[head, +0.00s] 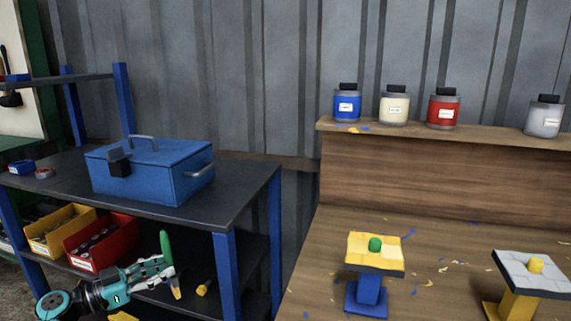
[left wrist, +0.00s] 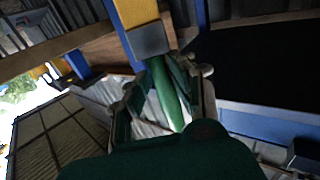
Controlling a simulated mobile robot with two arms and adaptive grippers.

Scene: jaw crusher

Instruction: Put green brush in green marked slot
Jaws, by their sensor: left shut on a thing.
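The green brush has a green handle (head: 166,247) pointing up and yellow-orange bristles (head: 176,292) pointing down. My left gripper (head: 168,271) is shut on it, in front of the dark shelf unit at the lower left. In the left wrist view the green handle (left wrist: 168,92) lies between the fingers, with a grey ferrule and yellow bristles beyond the fingertips. I cannot make out a green marked slot. A green knob (head: 375,244) stands on a yellow-topped stand (head: 362,263) on the wooden bench, well right of the gripper. My right gripper is not in view.
A blue toolbox (head: 190,178) sits on the dark shelf unit. Yellow (head: 62,238) and red (head: 103,243) bins are below it. Several paint jars stand on the bench's raised ledge (head: 480,143). A grey-topped stand (head: 535,276) with a yellow knob is at right.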

